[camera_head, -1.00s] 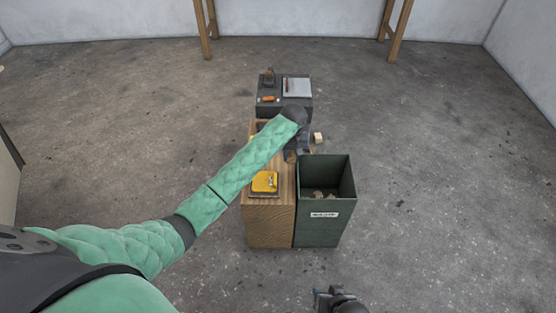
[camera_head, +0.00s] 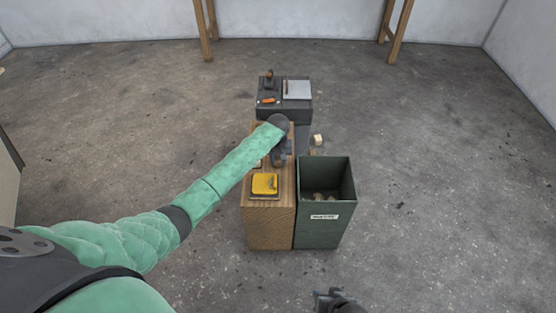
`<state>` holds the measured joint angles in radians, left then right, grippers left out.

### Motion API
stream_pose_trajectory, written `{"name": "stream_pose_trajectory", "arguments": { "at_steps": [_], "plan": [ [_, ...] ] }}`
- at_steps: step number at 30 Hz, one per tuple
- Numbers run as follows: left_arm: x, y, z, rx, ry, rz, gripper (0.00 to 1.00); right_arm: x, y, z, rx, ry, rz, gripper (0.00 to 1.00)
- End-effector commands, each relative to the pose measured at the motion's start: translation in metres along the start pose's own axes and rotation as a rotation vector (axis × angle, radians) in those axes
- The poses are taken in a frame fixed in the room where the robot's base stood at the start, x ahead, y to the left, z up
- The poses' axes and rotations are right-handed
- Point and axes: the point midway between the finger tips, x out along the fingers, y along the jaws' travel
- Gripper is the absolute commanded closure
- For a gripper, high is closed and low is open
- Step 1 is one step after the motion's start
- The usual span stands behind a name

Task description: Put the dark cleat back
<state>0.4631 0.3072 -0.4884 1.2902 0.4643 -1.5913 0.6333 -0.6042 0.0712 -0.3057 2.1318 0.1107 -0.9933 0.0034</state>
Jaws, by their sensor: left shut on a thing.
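My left gripper (camera_head: 281,160) is over the right side of the wooden cabinet's top (camera_head: 285,185), pointing down. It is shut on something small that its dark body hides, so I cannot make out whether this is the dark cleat. I pick out no dark cleat for certain anywhere else. My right gripper (camera_head: 325,298) is low at the bottom edge, well in front of the cabinet and bin; its jaws are too small to read.
A yellow item (camera_head: 265,184) lies on the cabinet's near end. An open green bin (camera_head: 322,222) with bits inside stands against its right side. Behind is a dark grey box (camera_head: 285,111) carrying an orange-handled tool and a pale sheet. A pale block (camera_head: 318,140) is right of it.

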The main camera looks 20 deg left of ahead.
Motion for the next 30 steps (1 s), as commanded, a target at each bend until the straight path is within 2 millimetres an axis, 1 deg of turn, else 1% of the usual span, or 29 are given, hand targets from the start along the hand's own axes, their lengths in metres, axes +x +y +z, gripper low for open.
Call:
{"name": "stream_pose_trajectory", "arguments": {
  "at_steps": [12,13,16,26,28,30],
  "plan": [
    [0.002,0.0,0.0,0.0,0.001,0.001,0.88,-0.003,0.0,-0.001,0.0,-0.008,0.001,0.64],
    [0.002,0.0,0.0,0.0,0.001,0.001,0.68,-0.003,0.0,-0.001,0.0,-0.009,0.0,0.64],
    [0.002,0.0,0.0,0.0,0.001,0.001,0.48,-0.004,0.0,-0.002,0.0,-0.009,0.0,0.64],
    [0.001,0.0,0.0,0.0,0.001,0.0,0.48,-0.003,0.0,-0.004,-0.001,-0.002,0.001,0.64],
    [-0.001,0.0,-0.001,0.0,0.002,0.0,0.48,-0.002,0.001,-0.004,-0.001,0.005,0.001,0.64],
    [-0.01,0.0,-0.001,0.0,0.002,0.0,0.48,0.0,0.001,-0.003,-0.001,0.006,0.001,0.64]
  ]
}}
